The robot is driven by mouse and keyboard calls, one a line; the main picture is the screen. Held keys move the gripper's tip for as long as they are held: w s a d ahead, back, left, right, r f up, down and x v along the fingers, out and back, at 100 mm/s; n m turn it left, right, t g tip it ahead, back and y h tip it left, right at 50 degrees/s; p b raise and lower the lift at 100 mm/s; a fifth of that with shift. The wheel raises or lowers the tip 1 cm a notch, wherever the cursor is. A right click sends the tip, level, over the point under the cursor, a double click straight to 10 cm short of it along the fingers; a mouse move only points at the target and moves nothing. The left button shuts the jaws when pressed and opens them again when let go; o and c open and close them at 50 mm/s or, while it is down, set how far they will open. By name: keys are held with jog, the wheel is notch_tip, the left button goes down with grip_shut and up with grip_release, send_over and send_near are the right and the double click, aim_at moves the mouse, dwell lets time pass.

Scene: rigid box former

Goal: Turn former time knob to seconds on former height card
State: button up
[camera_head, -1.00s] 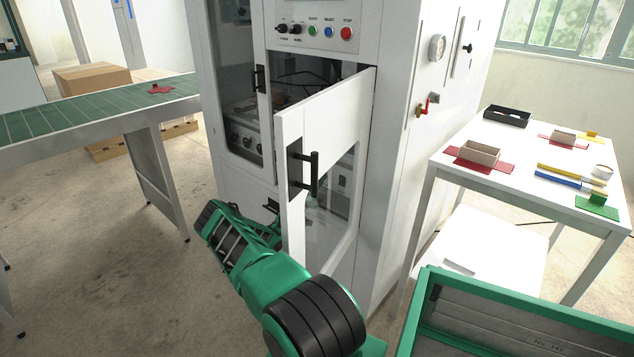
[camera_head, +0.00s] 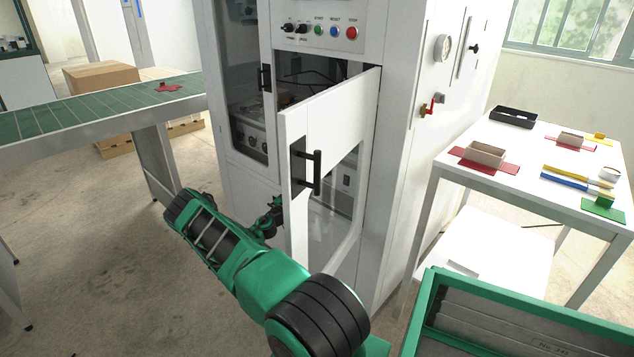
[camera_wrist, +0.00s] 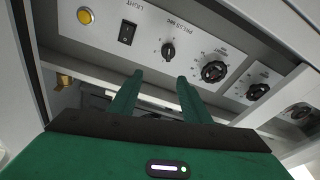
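In the wrist view a grey panel carries several black knobs: a small one (camera_wrist: 168,50), a larger scaled one (camera_wrist: 213,71), another scaled one (camera_wrist: 257,91) and one at the far right (camera_wrist: 298,111). The former height card is not identifiable in either view. In the head view a knob panel (camera_head: 250,137) shows behind the cabinet glass.
The white cabinet door (camera_head: 325,120) with its black handle (camera_head: 313,172) stands open beside my arm. A yellow button (camera_wrist: 86,16) and a rocker switch (camera_wrist: 127,33) sit on the panel. A conveyor (camera_head: 90,112) is at left, a white table (camera_head: 540,165) at right.

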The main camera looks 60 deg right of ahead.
jog(key=d+m+y, duration=0.1)
jog(key=d+y, duration=0.1)
jog(key=d, duration=0.8)
jog(key=shift+s+d, duration=0.25)
jog(key=shift+s, duration=0.2)
jog(key=shift+f, duration=0.1)
jog(key=shift+c, duration=0.4)
jog(key=c, duration=1)
